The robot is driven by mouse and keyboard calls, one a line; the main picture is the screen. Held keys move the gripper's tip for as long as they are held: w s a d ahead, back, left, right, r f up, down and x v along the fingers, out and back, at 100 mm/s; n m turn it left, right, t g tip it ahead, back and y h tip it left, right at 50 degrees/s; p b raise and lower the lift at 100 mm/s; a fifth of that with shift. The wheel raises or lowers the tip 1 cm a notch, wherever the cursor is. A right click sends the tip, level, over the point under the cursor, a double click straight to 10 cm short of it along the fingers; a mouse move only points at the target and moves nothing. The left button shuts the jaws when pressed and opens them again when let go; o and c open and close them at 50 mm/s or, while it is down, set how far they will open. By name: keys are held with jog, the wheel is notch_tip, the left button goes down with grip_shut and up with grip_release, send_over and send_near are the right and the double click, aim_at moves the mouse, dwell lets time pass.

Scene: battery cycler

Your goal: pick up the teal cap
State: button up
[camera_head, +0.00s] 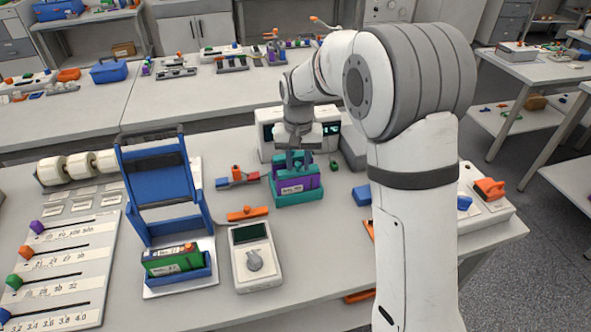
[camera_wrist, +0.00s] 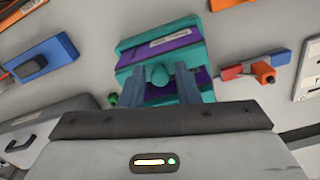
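The teal cap (camera_wrist: 158,75) is a small rounded piece in the wrist view, in front of a purple block with a pale label (camera_wrist: 172,45) in a teal holder (camera_wrist: 209,88). My gripper (camera_wrist: 161,73) has its two grey-blue fingers apart, one on each side of the cap; I cannot tell whether they touch it. In the head view my gripper (camera_head: 298,158) points down over the purple block (camera_head: 298,183) in the teal holder (camera_head: 299,198). The cap cannot be made out there.
A grey-white device with screens (camera_head: 266,130) stands just behind my gripper. An orange and blue clamp-like part (camera_head: 238,178) lies left of the holder. A blue stand (camera_head: 158,180) and a meter (camera_head: 255,257) are nearer the front. A blue block (camera_head: 362,194) lies to the right.

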grip_shut()
jog(key=shift+r, duration=0.15)
